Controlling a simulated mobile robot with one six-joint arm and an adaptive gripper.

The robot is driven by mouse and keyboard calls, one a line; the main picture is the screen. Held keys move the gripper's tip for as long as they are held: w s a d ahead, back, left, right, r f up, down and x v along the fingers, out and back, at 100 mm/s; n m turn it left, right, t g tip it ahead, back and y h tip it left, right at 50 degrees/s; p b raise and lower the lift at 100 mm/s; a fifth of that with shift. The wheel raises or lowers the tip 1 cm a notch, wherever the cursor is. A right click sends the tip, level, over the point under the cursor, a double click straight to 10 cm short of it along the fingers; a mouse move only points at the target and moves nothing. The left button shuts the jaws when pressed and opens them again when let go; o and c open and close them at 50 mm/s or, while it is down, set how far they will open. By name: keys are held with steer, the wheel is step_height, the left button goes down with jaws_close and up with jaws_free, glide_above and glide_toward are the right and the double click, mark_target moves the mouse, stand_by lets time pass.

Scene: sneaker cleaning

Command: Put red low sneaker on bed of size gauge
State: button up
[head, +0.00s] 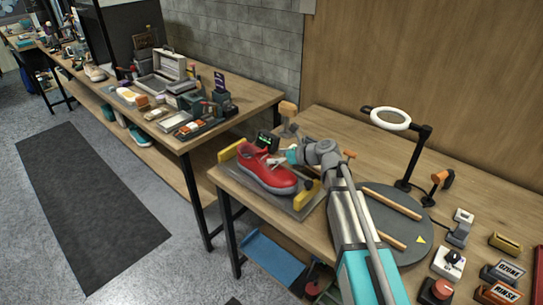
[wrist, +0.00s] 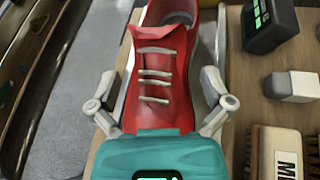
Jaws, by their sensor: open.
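The red low sneaker (head: 266,171) with a pale sole rests upright on the grey bed of the size gauge (head: 304,207), between its yellow end blocks. In the wrist view the sneaker (wrist: 160,65) shows its white laces and ankle opening. My gripper (head: 280,157) is at the sneaker's upper. In the wrist view my gripper (wrist: 158,86) is open, with one finger on each side of the shoe. I cannot tell whether the fingers touch it. My gripper's body hides the near end of the shoe there.
A small dark display (wrist: 269,24) stands beside the gauge. A round grey turntable (head: 385,215) with wooden bars lies to the right. A ring lamp (head: 390,118) stands behind it. Brushes and labelled blocks (head: 500,272) crowd the bench's right end. Another bench (head: 220,118) stands left.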

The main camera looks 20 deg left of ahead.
steer(key=p+v, duration=0.2)
steer(key=v, duration=0.6)
steer(key=shift+p, duration=0.3)
steer(key=shift+d, duration=0.15)
